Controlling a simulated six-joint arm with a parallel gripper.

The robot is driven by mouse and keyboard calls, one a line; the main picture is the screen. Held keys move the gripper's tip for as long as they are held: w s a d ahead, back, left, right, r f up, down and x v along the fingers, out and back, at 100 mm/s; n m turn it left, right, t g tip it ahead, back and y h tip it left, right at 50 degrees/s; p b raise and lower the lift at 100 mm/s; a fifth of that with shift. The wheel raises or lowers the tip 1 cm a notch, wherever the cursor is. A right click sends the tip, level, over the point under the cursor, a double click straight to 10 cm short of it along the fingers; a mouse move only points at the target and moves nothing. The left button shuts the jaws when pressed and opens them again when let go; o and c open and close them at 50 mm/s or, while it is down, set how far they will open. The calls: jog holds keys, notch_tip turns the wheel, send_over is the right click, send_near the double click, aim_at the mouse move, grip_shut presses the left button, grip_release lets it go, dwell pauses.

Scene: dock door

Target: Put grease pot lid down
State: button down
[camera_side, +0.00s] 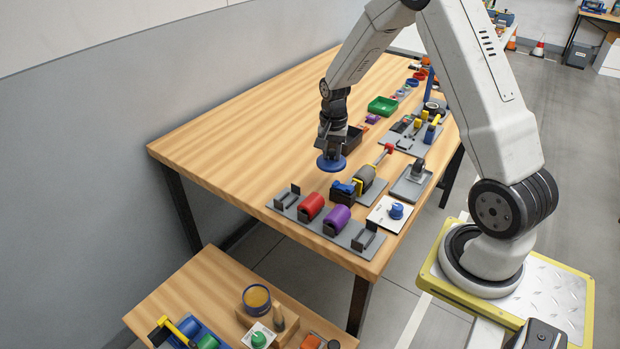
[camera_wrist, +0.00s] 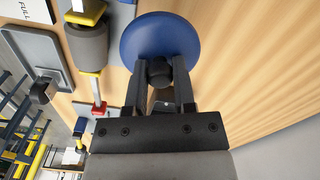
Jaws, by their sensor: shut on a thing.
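The grease pot lid is a flat blue disc (camera_side: 331,163) with a dark knob, which also shows in the wrist view (camera_wrist: 160,36). My gripper (camera_side: 331,148) is shut on the knob and holds the lid level above the wooden table, apart from it. In the wrist view the two fingers (camera_wrist: 160,85) stand on either side of the knob. An open round blue pot (camera_side: 256,299) with yellow-brown contents stands on the small lower table at the front.
The large table (camera_side: 230,130) is bare on its left side. Red (camera_side: 311,206) and purple (camera_side: 337,219) rolls sit on a grey plate at its front edge. A green tray (camera_side: 382,106) and several tools line the right side. A blue knob (camera_side: 396,211) is on a white card.

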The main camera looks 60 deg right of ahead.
aim_at(322, 177)
jog(key=shift+w+d+f, duration=0.2)
jog(key=shift+w+f, duration=0.3)
jog(key=shift+f, duration=0.15)
jog(key=shift+w+d+f, duration=0.2)
jog(key=shift+w+f, duration=0.35)
jog(key=shift+f, duration=0.15)
jog(key=shift+w+d+f, duration=0.2)
jog(key=shift+w+f, duration=0.3)
jog(key=shift+f, duration=0.15)
jog(key=shift+w+f, duration=0.15)
jog(key=shift+f, duration=0.05)
jog(key=shift+w+d+f, duration=0.1)
jog(key=shift+f, duration=1.55)
jog(key=shift+f, duration=0.15)
jog(key=shift+c, duration=2.2)
grip_release()
jog(key=shift+r, duration=0.2)
jog(key=shift+r, duration=6)
